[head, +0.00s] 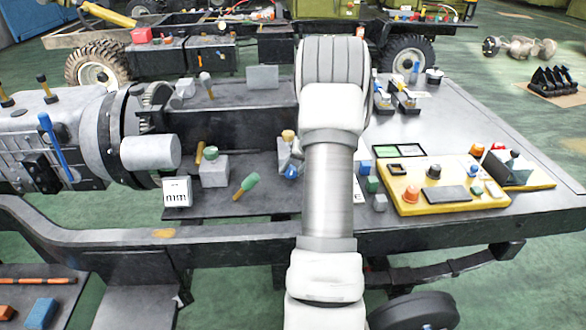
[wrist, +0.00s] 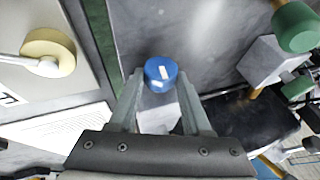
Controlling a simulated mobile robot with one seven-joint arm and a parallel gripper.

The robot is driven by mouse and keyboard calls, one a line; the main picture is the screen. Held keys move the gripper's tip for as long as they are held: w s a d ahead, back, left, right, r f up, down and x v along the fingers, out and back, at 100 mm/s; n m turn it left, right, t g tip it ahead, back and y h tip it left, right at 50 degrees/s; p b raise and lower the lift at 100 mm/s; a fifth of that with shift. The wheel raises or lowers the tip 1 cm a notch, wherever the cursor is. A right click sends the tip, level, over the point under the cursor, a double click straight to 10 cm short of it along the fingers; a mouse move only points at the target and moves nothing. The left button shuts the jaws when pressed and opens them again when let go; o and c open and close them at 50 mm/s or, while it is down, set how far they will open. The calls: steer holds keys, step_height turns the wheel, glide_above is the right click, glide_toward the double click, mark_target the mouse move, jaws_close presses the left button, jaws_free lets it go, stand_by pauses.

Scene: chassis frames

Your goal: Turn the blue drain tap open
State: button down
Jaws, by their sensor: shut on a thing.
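The blue drain tap (wrist: 161,72) is a round blue knob with a white mark on its top, over a grey block. In the wrist view, my gripper (wrist: 160,88) has its two fingers on either side of the knob, shut on it. In the head view, a blue knob (head: 291,172) shows just left of my arm. My gripper is hidden behind my arm there. The knob's lower part is partly hidden by the fingers.
A green knob (wrist: 297,27) on a grey block is at the wrist view's upper right. A beige knob (wrist: 47,52) with a white lever is at its left. In the head view, a green-tipped lever (head: 247,185) and a yellow control panel (head: 437,205) flank my arm.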

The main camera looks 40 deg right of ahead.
steer(key=shift+a+g+h, duration=0.1)
steer(key=shift+g+h, duration=0.2)
steer(key=shift+h, duration=0.2)
steer(key=shift+c, duration=1.8)
jaws_free()
steer(key=shift+r, duration=0.1)
steer(key=p+v, duration=0.3)
steer(key=v, duration=1.4)
steer(key=shift+r, duration=0.2)
